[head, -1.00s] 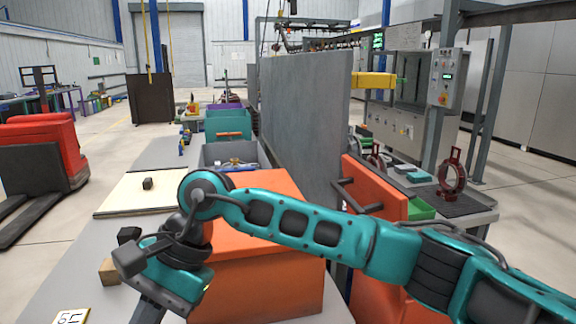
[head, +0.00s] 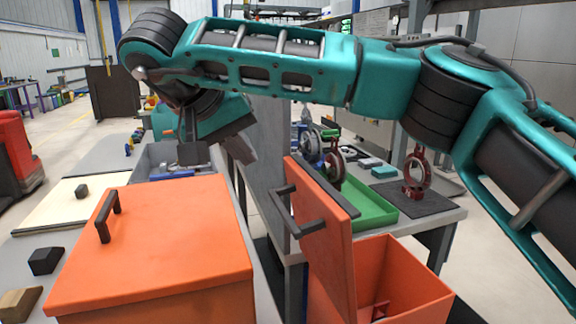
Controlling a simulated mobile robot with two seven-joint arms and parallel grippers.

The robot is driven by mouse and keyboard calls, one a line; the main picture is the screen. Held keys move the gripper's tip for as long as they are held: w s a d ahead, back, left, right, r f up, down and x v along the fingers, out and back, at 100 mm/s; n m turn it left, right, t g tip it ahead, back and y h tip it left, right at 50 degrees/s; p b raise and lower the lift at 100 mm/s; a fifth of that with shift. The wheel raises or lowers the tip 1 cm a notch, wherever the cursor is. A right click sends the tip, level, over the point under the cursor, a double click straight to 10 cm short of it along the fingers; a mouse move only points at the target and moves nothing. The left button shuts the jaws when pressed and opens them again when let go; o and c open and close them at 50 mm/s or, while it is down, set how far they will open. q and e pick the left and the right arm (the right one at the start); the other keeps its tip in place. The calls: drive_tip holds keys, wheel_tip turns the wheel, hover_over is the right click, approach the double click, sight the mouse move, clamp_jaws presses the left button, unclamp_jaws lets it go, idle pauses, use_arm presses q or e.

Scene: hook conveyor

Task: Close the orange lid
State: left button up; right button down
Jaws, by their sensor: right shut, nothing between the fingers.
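An orange lid (head: 323,228) with a dark handle (head: 290,212) stands upright, open, at the left side of an orange bin (head: 415,285) at the lower right. The bin's inside shows, with a small red part in it. A second orange box (head: 155,245) at the left has its lid down, with a dark handle on top. My right gripper (head: 238,150) is shut and empty at the upper middle, raised, up and left of the upright lid and apart from it in the picture. The forearm crosses the top of the view. My left gripper is not in view.
A grey upright panel (head: 263,165) stands between the two orange boxes. A green tray (head: 370,207) and a red ring-shaped part (head: 414,175) sit on the table behind the bin. Dark and wooden blocks lie at the left, near a pale board (head: 55,207).

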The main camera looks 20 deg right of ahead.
drive_tip(key=x, duration=0.3)
drive_tip(key=d+x, duration=0.1)
drive_tip(key=x, duration=0.3)
drive_tip(key=d+r+x, duration=0.1)
drive_tip(key=x, duration=0.2)
drive_tip(key=shift+d+f+b, duration=0.2)
drive_tip(key=shift+d+b, duration=0.1)
drive_tip(key=shift+d, duration=0.05)
drive_tip(key=shift+d+r, duration=0.1)
drive_tip(key=shift+d, duration=0.4)
